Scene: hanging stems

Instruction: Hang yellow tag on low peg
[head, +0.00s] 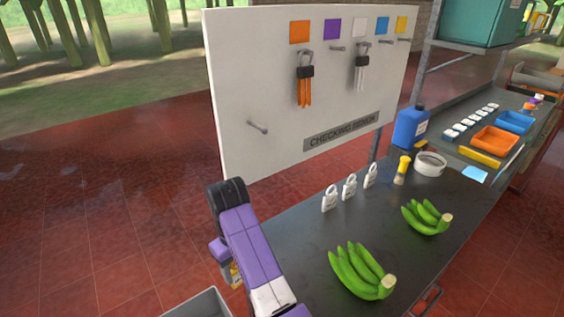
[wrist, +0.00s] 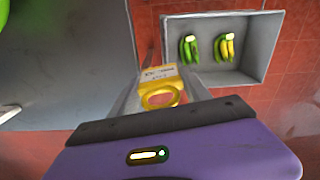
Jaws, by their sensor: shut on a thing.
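The yellow tag (wrist: 158,73) is between the two fingers of my gripper (wrist: 161,92) in the wrist view. My gripper is shut on it. The tag has a printed band at its far end and a round yellow ring nearer the palm. In the head view a small yellow bit of the tag (head: 236,273) shows beside my purple arm, which hides most of my gripper. The low peg (head: 258,127) sticks out bare at the lower left of the white board (head: 240,70). My gripper is below the peg and apart from it.
Orange and white tags (head: 304,90) hang from upper pegs under coloured squares. The dark bench (head: 310,235) holds green bananas (head: 362,272), several white padlock-like tags (head: 349,187) and a blue jug (head: 410,127). A grey crate (wrist: 222,14) with two banana bunches lies below my gripper.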

